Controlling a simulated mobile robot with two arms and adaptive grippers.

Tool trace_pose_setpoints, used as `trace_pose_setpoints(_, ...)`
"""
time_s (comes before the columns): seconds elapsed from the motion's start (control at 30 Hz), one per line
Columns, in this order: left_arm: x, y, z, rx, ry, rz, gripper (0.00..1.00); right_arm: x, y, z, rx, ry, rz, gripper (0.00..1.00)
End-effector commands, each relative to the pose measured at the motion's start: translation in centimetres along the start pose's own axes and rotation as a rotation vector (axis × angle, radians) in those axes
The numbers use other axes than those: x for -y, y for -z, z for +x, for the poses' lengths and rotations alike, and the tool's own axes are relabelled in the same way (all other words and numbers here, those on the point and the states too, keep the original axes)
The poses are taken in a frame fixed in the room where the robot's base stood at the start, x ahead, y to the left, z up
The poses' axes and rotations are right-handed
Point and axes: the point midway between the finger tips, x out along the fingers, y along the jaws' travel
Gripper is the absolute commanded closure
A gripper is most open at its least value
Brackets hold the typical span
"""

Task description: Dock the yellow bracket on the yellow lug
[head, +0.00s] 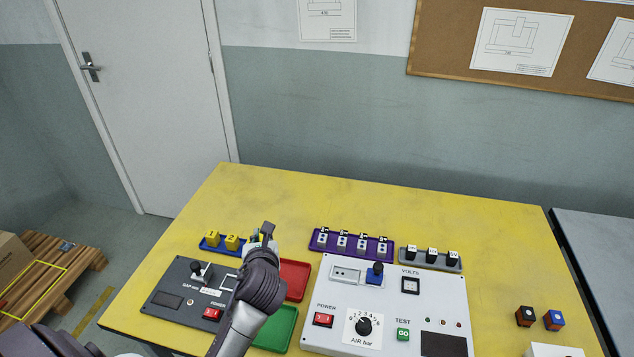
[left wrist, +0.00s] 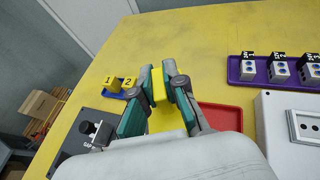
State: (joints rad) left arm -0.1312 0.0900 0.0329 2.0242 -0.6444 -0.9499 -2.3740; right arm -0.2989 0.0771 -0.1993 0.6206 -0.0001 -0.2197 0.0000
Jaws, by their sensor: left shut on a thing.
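My left gripper (head: 262,238) is at the right end of the blue tray (head: 209,247) in the head view. In the left wrist view its fingers (left wrist: 163,88) are shut on a bright yellow piece (left wrist: 157,98), which I take for the yellow bracket; the fingers and palm hide part of it. Two yellow blocks, marked 1 (left wrist: 111,84) and 2 (left wrist: 129,83), stand left of the gripper in the blue tray. I cannot pick out a yellow lug for certain. My right gripper is in neither view.
A dark POWER panel (head: 175,300), a red tray (head: 296,279) and a green tray (head: 280,330) lie near my arm. A white control panel (head: 340,290) stands right. Purple (head: 385,251) and grey (head: 450,267) trays hold labelled blocks. The yellow table's back (head: 400,205) is clear.

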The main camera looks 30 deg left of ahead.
Motion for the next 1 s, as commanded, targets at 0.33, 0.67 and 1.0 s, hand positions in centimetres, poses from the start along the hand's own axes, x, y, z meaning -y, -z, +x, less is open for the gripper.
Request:
trace_pose_setpoints(0.33,2.7,-3.4,-1.9,0.013,0.078,0.034,1.0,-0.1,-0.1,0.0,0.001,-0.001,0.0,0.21)
trace_pose_setpoints(0.67,11.2,-6.9,-12.6,0.006,0.449,0.2,1.0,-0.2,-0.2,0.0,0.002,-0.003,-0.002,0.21)
trace_pose_setpoints(1.0,11.8,-4.7,-16.9,-0.002,0.581,0.241,1.0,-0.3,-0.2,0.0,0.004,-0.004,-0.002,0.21)
